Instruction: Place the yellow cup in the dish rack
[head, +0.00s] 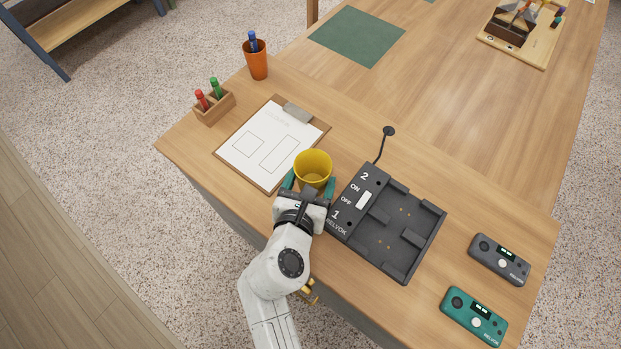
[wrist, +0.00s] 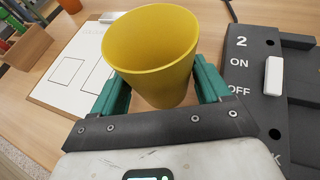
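The yellow cup (head: 313,167) is upright with its open mouth up, between the clipboard and the dark dock on the wooden table. My gripper (head: 310,184) has one green finger on each side of the cup and appears closed on it. In the wrist view, the cup (wrist: 152,50) sits between the two green fingers of my gripper (wrist: 160,85), both seeming to touch its wall. I cannot tell whether its base touches the table. No dish rack shows in either view.
A clipboard (head: 253,150) lies left of the cup, and a dark dock (head: 405,248) with a thin stalk stands close on the right. A pen holder (head: 214,108), an orange cup (head: 257,65), and grey (head: 499,260) and teal (head: 473,316) devices stand on the table (head: 430,130). The table's middle is clear.

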